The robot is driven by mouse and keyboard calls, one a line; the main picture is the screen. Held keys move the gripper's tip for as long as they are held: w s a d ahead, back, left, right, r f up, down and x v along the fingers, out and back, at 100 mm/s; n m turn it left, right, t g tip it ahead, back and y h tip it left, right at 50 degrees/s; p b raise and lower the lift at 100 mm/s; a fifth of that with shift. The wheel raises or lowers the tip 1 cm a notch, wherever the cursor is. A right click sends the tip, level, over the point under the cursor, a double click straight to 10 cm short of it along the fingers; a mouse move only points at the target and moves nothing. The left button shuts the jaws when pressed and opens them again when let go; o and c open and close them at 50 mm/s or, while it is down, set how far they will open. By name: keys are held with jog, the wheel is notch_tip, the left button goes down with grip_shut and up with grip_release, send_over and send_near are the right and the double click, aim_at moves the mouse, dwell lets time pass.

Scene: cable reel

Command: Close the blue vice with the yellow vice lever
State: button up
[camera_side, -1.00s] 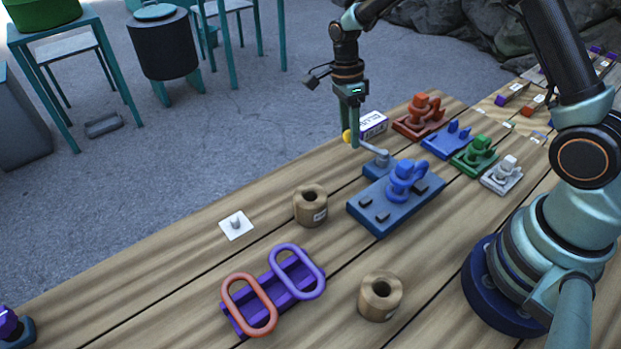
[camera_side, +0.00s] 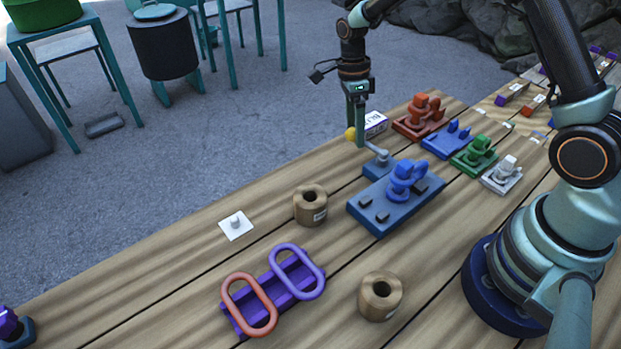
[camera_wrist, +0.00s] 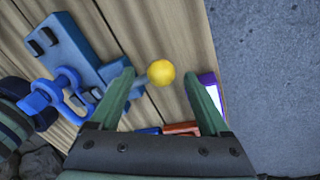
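The blue vice (camera_side: 395,205) sits on the table, with a blue ring piece (camera_side: 405,175) standing on it. A grey crank lever (camera_side: 375,150) is at its far left end and carries a yellow knob (camera_side: 350,134). My gripper (camera_side: 358,143) points down at the knob, which shows at the left of the fingers. In the wrist view the yellow knob (camera_wrist: 161,72) lies between the two spread fingertips of my gripper (camera_wrist: 160,76), nearer the left one, with gaps on both sides. The left finger hides part of the lever arm.
Red (camera_side: 420,118), blue (camera_side: 446,141), green (camera_side: 474,154) and white (camera_side: 501,174) fixtures stand to the right. A white box (camera_side: 374,124) is just behind my gripper. Wooden spools (camera_side: 310,207) and a purple holder with two rings (camera_side: 275,290) are in front.

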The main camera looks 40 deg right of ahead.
notch_tip(320, 180, up, 12)
jog(key=w, duration=0.2)
dwell(0.5)
